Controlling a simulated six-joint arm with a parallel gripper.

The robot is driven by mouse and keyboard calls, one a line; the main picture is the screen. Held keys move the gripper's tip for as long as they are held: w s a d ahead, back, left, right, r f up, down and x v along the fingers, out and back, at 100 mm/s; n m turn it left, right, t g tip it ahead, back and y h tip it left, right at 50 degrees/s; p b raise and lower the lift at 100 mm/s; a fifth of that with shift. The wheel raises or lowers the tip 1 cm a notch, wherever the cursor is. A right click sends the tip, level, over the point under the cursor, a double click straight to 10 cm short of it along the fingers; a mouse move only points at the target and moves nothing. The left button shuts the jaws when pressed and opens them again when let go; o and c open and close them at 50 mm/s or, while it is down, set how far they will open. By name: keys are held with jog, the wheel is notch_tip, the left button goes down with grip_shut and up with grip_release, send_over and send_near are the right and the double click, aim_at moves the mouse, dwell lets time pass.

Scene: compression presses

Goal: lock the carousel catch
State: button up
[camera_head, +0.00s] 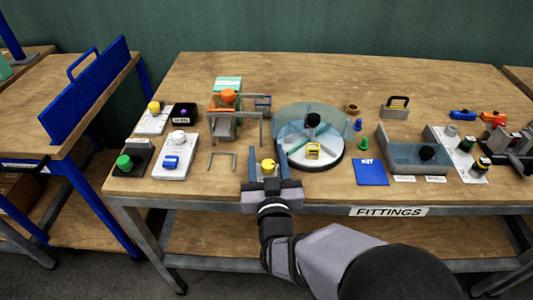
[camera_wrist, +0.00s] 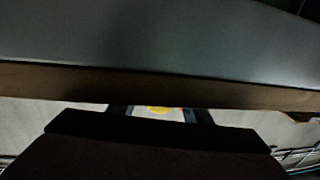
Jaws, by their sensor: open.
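Contact cannot be made out.
An orange-knobbed press frame (camera_head: 228,97) and a grey wire handle (camera_head: 222,154) stand to the left. Green and blue pegs (camera_head: 363,144), a blue kit pad (camera_head: 371,173) and a clear-lidded box (camera_head: 412,152) stand to the right.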

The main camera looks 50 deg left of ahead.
aim_at(265, 169)
jog(key=shift+v, duration=3.35)
jog(key=shift+a+r, duration=0.1)
jog(key=shift+a+r+m+t+h, duration=0.5)
jog(key=shift+r+m+t, duration=0.2)
jog(key=shift+t, duration=0.4)
jog(key=shift+s+a+r+m+t+h, duration=0.1)
jog(key=shift+s+r+m+t+h, duration=0.1)
jog(key=shift+m+t+h, duration=0.2)
jog(key=shift+s+r+m+t+h, duration=0.1)
jog(key=shift+s+m+t+h, duration=0.1)
jog(key=shift+m+t+h, duration=0.2)
jog(key=shift+s+m+t+h, duration=0.6)
jog(key=shift+s+m+h, duration=0.1)
jog(key=shift+h, duration=0.3)
jog(key=shift+s+d+f+m+t+h, duration=0.15)
jog(key=shift+s+d+f+m+h, duration=0.25)
jog(key=shift+s+h, duration=0.25)
jog(key=shift+s+d+f+m+t+h, duration=0.15)
jog(key=shift+s+d+f+m+h, duration=0.25)
jog(key=shift+h, duration=0.35)
jog(key=shift+b+x, duration=0.4)
jog(key=shift+x, duration=3.25)
jog(key=shift+a, duration=0.1)
jog(key=shift+c, duration=0.5)
jog(key=shift+s, duration=0.1)
jog(key=c, duration=0.9)
